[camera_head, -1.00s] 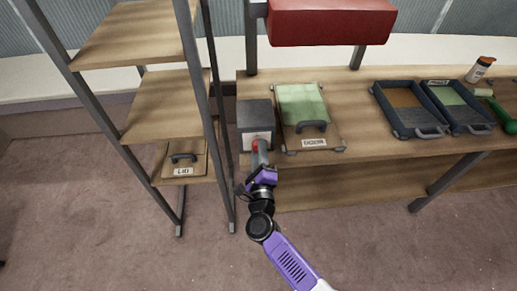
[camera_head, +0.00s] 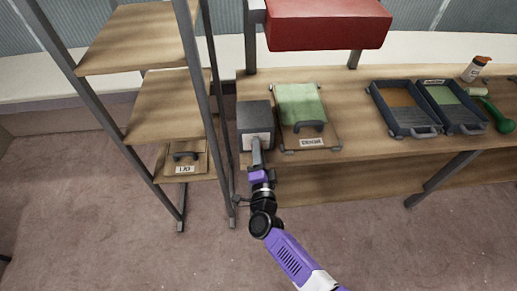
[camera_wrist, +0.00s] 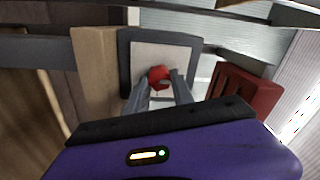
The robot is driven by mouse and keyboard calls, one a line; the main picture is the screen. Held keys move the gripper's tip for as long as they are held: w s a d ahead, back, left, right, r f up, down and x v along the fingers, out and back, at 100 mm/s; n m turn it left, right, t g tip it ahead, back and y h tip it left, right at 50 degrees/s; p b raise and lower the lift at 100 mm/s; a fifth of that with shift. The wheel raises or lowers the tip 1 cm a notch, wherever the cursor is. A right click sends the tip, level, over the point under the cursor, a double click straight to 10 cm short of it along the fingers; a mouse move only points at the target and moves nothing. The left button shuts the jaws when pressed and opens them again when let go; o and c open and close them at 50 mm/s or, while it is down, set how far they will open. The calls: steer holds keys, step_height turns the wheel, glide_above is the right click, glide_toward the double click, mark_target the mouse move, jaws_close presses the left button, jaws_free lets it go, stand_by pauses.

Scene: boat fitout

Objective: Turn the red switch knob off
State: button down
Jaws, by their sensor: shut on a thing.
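The red switch knob (camera_wrist: 159,77) sits on the pale front plate of a grey switch box. The box (camera_head: 254,116) stands at the left end of the workbench in the head view, and its dark-framed front (camera_wrist: 192,46) shows in the wrist view. My gripper (camera_head: 256,145) reaches the box's front face from below in the head view. In the wrist view the fingers of my gripper (camera_wrist: 160,86) lie on either side of the knob, shut on it. In the head view the fingers hide the knob. Its exact turn angle is hard to tell.
A board with a green sheet and handle (camera_head: 300,104) lies close right of the box. Two dark trays (camera_head: 400,112) are further right. A shelf rack (camera_head: 150,103) stands left, its post near my gripper. A red cabinet (camera_head: 327,24) hangs above the bench.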

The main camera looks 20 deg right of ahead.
steer(key=shift+n, duration=0.6)
steer(key=c, duration=1.1)
jaws_free()
steer(key=v, duration=0.7)
steer(key=shift+s+a, duration=0.15)
steer(key=shift+s, duration=0.25)
